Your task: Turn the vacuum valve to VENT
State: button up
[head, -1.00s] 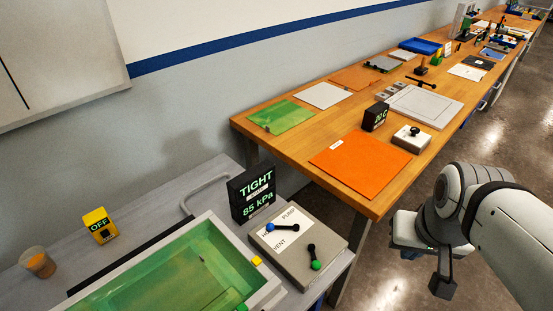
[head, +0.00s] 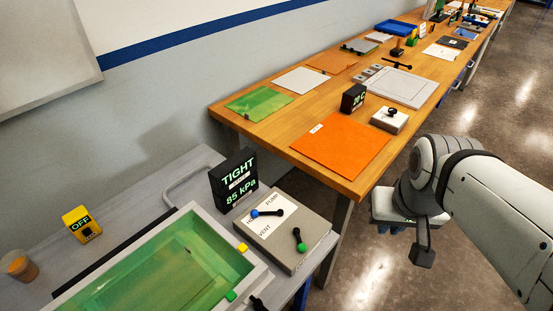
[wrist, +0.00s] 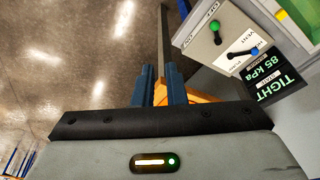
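The valve box (head: 290,236) is a grey block at the right end of the grey bench. Its blue-knobbed lever (head: 268,212) lies by a white card reading PUMP and VENT, with the blue knob to the left. Its green-knobbed lever (head: 299,240) is nearer the front. In the wrist view the blue-knobbed lever (wrist: 243,53) and green-knobbed lever (wrist: 216,33) are at upper right. The dark gauge (head: 234,180) reads TIGHT, 85 kPa. My gripper (wrist: 159,68) is open and empty, with a gap between its blue fingers, away from the box over the floor.
A grey-rimmed green bath (head: 241,266) is left of the valve box. A yellow OFF switch (head: 81,224) and a small cup (head: 20,265) stand behind and left. A wooden table (head: 373,178) with an orange sheet (head: 340,147) extends behind. Open floor is at right.

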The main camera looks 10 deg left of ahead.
jog(key=o, duration=0.4)
jog(key=w+a+n, duration=0.1)
jog(key=w, duration=0.1)
jog(key=w+a+n, duration=0.2)
jog(key=w, duration=0.1)
jog(key=w+a+n+g+b, duration=0.1)
jog(key=w, duration=0.1)
jog(key=shift+w+a+f+n, duration=0.2)
jog(key=shift+f+n, duration=0.1)
jog(key=shift+n, duration=0.1)
jog(key=shift+o, duration=0.2)
jog(key=n+g+b, duration=0.2)
jog(key=n+g, duration=0.2)
jog(key=n, duration=1.1)
send_over(264, 212)
jog(key=w, duration=0.2)
notch_tip(264, 212, down, 18)
jog(key=f, duration=0.2)
jog(key=s+f, duration=0.1)
jog(key=f, duration=0.4)
jog(key=shift+s+f, duration=0.2)
jog(key=shift+s, duration=0.05)
jog(key=shift+c, duration=0.5)
grip_shut()
